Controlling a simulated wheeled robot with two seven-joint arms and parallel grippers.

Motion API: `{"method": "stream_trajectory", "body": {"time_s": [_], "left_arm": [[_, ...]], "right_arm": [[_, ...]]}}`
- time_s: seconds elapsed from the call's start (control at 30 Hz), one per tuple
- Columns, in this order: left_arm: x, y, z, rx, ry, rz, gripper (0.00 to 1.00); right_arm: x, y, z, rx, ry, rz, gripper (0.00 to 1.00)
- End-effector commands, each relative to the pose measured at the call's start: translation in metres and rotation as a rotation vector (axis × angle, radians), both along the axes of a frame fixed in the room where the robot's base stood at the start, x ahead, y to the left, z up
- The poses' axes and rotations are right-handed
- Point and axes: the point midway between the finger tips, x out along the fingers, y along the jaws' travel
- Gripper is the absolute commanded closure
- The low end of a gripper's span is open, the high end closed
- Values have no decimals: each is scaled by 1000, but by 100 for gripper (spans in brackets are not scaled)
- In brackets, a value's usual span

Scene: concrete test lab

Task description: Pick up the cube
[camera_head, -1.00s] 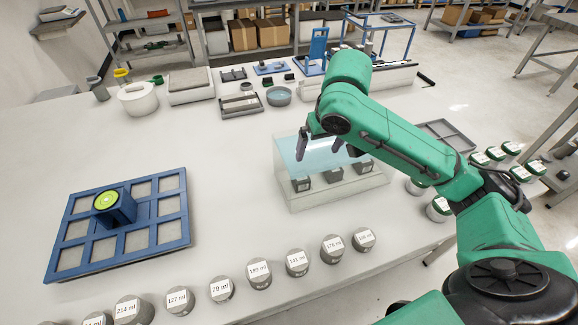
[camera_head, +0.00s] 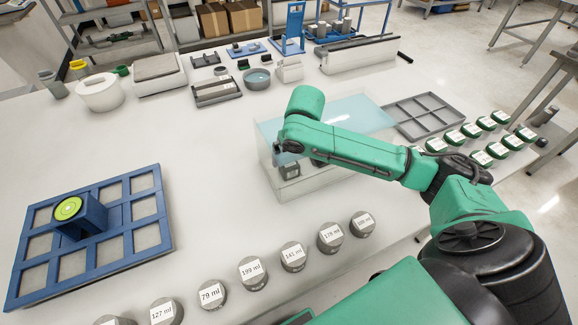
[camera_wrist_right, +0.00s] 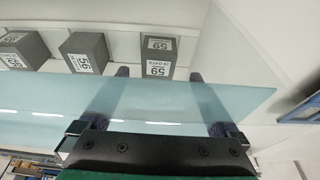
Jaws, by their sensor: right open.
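Several dark grey cubes with white printed labels stand in a clear case (camera_head: 268,182) with a pale blue translucent top. In the right wrist view there are three: a left cube (camera_wrist_right: 22,48), a middle one marked 56 (camera_wrist_right: 85,52) and a right one marked 59 (camera_wrist_right: 158,46). My right gripper (camera_wrist_right: 158,75) is open and empty. Its fingers pass behind the blue panel, with the tips near the two sides of the 59 cube. My left gripper is out of view.
A blue grid rack (camera_head: 90,240) holding a blue block with a green disc is at left. Several labelled cylinders line the front, including the 199 ml one (camera_head: 252,272). A grey divided tray (camera_head: 425,115) lies right of the case. The white table's middle is clear.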

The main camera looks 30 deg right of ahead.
Motion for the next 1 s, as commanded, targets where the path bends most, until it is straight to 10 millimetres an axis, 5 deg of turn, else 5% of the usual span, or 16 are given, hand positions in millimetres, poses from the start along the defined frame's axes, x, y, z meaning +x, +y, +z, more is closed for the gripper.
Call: {"method": "stream_trajectory", "body": {"time_s": [0.2,0.4,0.43,0.6,0.7,1.0], "left_arm": [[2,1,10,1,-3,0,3],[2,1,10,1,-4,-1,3],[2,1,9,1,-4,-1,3],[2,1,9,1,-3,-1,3],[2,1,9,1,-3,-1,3],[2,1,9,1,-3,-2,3]], "right_arm": [[12,-3,-34,0,2,1,3],[13,-4,-38,-1,0,1,3],[13,-4,-38,-1,0,1,6],[13,-4,-37,-1,0,1,71],[13,-4,-37,-1,0,0,100],[14,-4,-34,0,-3,0,100]]}}
